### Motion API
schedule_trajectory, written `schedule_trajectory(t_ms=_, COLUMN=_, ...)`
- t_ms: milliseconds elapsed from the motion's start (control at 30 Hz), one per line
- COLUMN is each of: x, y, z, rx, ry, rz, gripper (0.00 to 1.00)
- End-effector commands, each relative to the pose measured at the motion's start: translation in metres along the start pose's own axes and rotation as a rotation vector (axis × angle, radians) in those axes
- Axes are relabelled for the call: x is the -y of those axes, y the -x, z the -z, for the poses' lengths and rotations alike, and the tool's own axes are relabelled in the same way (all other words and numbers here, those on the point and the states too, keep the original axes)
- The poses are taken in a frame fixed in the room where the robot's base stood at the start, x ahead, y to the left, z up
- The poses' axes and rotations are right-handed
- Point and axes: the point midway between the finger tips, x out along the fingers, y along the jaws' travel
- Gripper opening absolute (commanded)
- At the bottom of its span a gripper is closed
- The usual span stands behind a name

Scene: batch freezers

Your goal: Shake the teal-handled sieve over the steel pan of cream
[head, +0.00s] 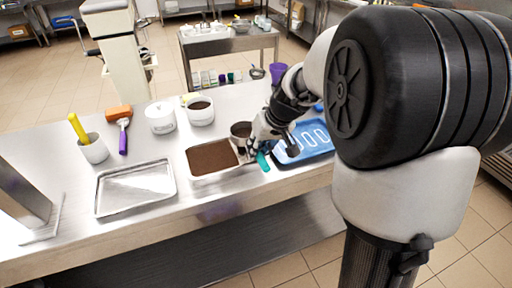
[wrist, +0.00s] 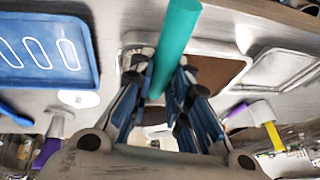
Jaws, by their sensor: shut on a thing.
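My gripper (head: 268,142) is shut on the teal handle (head: 263,162) of the sieve at the right end of the steel pan (head: 216,177). In the wrist view the teal handle (wrist: 175,40) stands between the fingers of my gripper (wrist: 160,92). A dark round bowl (head: 241,130), which looks like the sieve's, shows beside my gripper at the pan's back right corner. The gripper partly hides it. The pan's contents look evenly brown, with no white cream showing. The brown surface also shows behind the fingers in the wrist view (wrist: 222,70).
A blue tray (head: 318,151) with white loops lies right of the pan. An empty steel tray (head: 135,190) lies to the left.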

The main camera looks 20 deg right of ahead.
Motion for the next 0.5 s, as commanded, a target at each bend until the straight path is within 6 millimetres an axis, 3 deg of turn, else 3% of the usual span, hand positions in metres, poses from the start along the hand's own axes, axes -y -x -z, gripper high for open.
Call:
schedule_trajectory(t_ms=167, x=0.000, y=0.005, z=-0.011, rx=-0.001, ry=-0.001, rz=0.000, gripper=0.00)
schedule_trajectory(t_ms=400, x=0.000, y=-0.005, z=0.017, rx=0.000, ry=0.001, rz=0.000, gripper=0.00)
schedule_trajectory(t_ms=500, x=0.000, y=-0.007, z=0.020, rx=-0.001, ry=0.000, rz=-0.001, gripper=0.00)
